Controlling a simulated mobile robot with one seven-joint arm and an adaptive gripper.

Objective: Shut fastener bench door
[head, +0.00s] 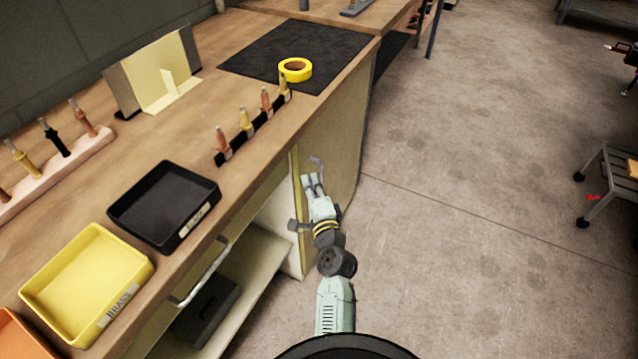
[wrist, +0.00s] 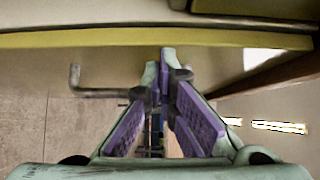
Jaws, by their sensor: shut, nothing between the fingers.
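The fastener bench door (head: 297,200) stands open, swung out from the bench front, with its yellow edge showing. In the wrist view the yellow door edge (wrist: 110,38) runs across the top of the picture. A grey bar handle (wrist: 76,78) shows at left there. My gripper (head: 312,180) is at the door's outer side, near the handle. In the wrist view the gripper's purple-padded fingers (wrist: 168,58) meet at the tips, empty, close to the door. I cannot tell whether they touch it. The open compartment shows a shelf (head: 245,285).
The bench top (head: 130,170) holds a black tray (head: 165,200), a yellow tray (head: 85,285), a tool rack (head: 255,130) and yellow tape (head: 295,70). A dark box (head: 205,312) sits inside the compartment. The floor (head: 470,230) at right is clear up to a cart (head: 610,180).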

